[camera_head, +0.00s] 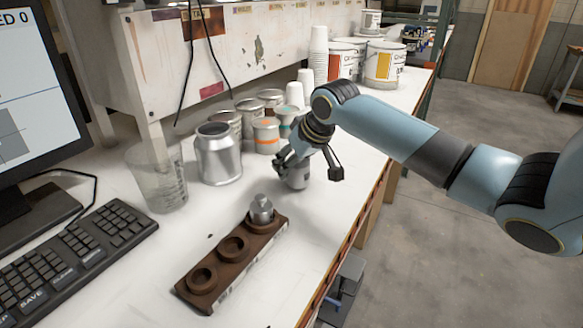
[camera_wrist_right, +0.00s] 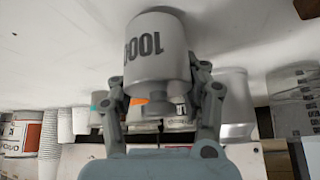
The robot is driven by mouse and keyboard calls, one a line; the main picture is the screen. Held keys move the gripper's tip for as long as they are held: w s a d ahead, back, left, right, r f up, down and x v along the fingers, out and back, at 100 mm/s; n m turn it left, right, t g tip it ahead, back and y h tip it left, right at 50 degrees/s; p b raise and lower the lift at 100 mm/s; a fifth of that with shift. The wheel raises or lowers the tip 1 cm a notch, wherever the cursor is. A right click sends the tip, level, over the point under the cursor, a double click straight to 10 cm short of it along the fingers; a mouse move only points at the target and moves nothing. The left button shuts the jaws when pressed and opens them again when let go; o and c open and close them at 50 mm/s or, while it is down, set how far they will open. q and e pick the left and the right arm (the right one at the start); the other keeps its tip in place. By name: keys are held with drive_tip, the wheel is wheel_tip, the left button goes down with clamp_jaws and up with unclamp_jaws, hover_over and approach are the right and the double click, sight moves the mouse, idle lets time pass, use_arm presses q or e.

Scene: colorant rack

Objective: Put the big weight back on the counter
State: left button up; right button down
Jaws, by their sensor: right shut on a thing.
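The big weight, a silver cylinder (camera_head: 298,179), is in my right gripper (camera_head: 308,166) over the white counter (camera_head: 335,215). In the right wrist view the big weight (camera_wrist_right: 157,48) shows upside down with "1000" on it, between the two fingers of my right gripper (camera_wrist_right: 162,88). Its base is close to the counter; I cannot tell whether it touches. The gripper is shut on its narrower neck end. My left gripper is not in view.
A brown weight holder (camera_head: 216,258) with a smaller weight (camera_head: 262,209) in its far socket lies in front. A silver can (camera_head: 217,155), a clear beaker (camera_head: 158,180) and several small tins (camera_head: 266,135) stand left and behind. The counter's right edge is near.

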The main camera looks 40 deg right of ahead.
drive_tip(key=shift+w+f, duration=0.1)
drive_tip(key=shift+f, duration=0.4)
drive_tip(key=c, duration=0.6)
unclamp_jaws()
drive_tip(key=shift+f, duration=0.15)
drive_tip(key=p+v, duration=0.1)
drive_tip(key=v, duration=1.1)
